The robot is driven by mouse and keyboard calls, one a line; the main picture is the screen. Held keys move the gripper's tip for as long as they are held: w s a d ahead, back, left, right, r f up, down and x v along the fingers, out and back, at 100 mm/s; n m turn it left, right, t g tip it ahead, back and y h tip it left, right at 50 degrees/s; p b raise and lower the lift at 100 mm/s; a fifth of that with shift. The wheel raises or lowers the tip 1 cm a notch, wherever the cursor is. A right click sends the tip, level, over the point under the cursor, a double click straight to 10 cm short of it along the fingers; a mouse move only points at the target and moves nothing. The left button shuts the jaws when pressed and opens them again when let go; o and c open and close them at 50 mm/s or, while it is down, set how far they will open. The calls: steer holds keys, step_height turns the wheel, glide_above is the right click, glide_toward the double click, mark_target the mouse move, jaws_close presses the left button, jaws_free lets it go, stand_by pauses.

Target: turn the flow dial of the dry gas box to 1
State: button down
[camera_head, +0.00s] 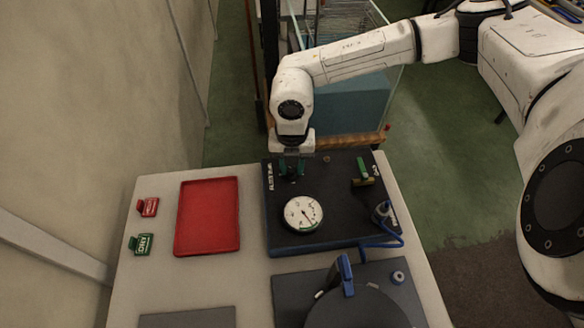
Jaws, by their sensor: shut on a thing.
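The dry gas box (340,228) is a flat black unit on the light table, with a round white gauge (303,213) on its top. My gripper (291,171) points down over the back left part of the box, behind the gauge. Its jaws are shut on a small part there, which I take to be the flow dial. The fingers hide that dial, so its pointer and numbers cannot be read. White lettering shows at the box's left edge, beside the gripper.
A green-handled valve (363,171) and a blue hose (388,240) are on the box's right side. A red tray (207,216), a red tag (148,206) and a green tag (141,244) lie left. A round dark lid with a blue handle (346,275) is in front.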

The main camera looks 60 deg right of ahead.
mark_target(292, 169)
steer(key=n+b, duration=0.4)
steer(key=n, duration=0.3)
steer(key=shift+f+b, duration=0.15)
steer(key=shift+b, duration=0.2)
steer(key=n+b, duration=0.3)
steer(key=n, duration=0.3)
steer(key=shift+n, duration=0.3)
steer(key=n+b, duration=0.2)
steer(key=n, duration=0.7)
steer(key=n+b, duration=0.1)
steer(key=n, duration=0.2)
steer(key=shift+a+r+n, duration=0.1)
steer(key=shift+r+n, duration=0.1)
steer(key=shift+n, duration=0.1)
steer(key=c, duration=0.8)
jaws_free()
steer(key=shift+c, duration=0.2)
step_height(292, 169, up, 11)
